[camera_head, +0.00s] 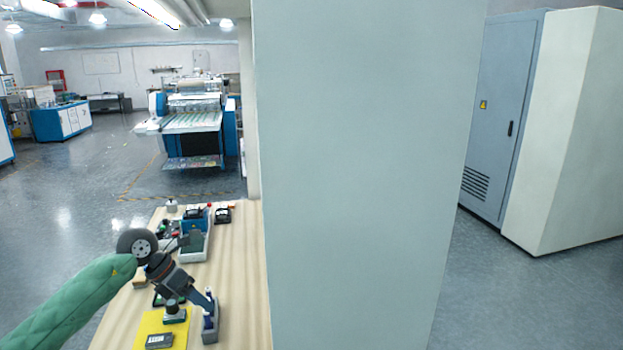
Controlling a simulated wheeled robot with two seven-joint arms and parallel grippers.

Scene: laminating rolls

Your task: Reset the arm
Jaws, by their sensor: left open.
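My left arm in a green sleeve comes in from the lower left and reaches over the wooden table. My left gripper (208,303) is at its end, pointing down and to the right, above the near part of the table. It is open. A small grey holder with dark blue items (210,328) stands right below its fingertips; I cannot tell whether they touch. My right arm and right gripper are out of the picture.
A wide pale pillar (360,170) stands against the table's right side. A laminating machine (195,122) and grey cabinet (500,115) stand farther off.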

